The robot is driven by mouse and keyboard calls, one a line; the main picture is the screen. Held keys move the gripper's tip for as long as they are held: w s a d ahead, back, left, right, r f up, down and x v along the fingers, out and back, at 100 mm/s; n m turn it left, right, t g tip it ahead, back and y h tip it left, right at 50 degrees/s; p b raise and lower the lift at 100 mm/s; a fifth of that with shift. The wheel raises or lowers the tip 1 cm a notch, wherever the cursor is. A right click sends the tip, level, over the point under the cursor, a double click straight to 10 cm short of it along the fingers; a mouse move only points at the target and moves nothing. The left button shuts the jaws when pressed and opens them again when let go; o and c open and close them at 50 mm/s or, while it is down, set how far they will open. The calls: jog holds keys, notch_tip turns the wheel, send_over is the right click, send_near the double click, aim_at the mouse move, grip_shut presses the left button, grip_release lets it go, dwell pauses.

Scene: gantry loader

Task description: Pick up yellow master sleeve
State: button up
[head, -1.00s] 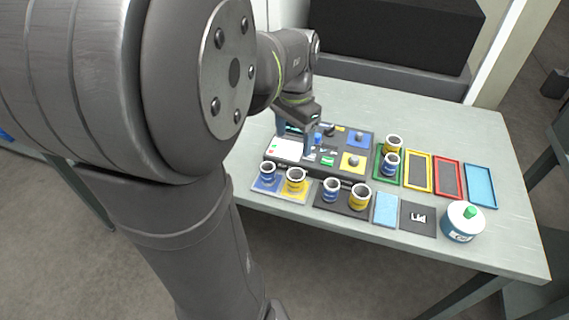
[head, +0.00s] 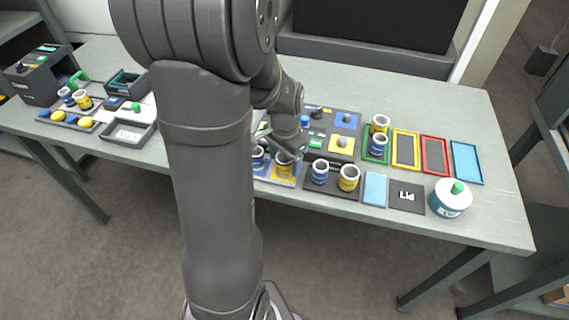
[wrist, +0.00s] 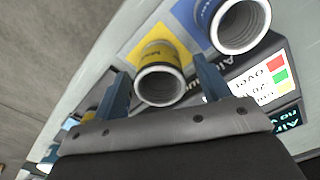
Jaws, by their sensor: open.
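The yellow master sleeve (head: 283,168) stands upright on the yellow half of a blue-and-yellow plate at the table's front edge. In the wrist view the sleeve (wrist: 160,76) shows its open white rim and part of a dark label. My gripper (wrist: 163,90) is open, with one blue finger on each side of the sleeve; I cannot tell whether they touch it. In the head view my gripper (head: 284,145) is just above and behind the sleeve, partly covering it. A blue sleeve (head: 257,158) stands on the blue half, left of it; it also shows in the wrist view (wrist: 238,26).
A blue sleeve (head: 320,172) and yellow sleeve (head: 348,178) stand on a dark plate to the right. Another pair stands in a green tray (head: 367,144). A dark panel with a small display (wrist: 262,84) lies close beside the gripper. A lidded jar (head: 449,198) is at right.

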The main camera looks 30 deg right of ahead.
jog(key=shift+f, duration=0.45)
jog(key=c, duration=1.3)
jog(key=shift+o, duration=0.2)
jog(key=shift+r, duration=0.1)
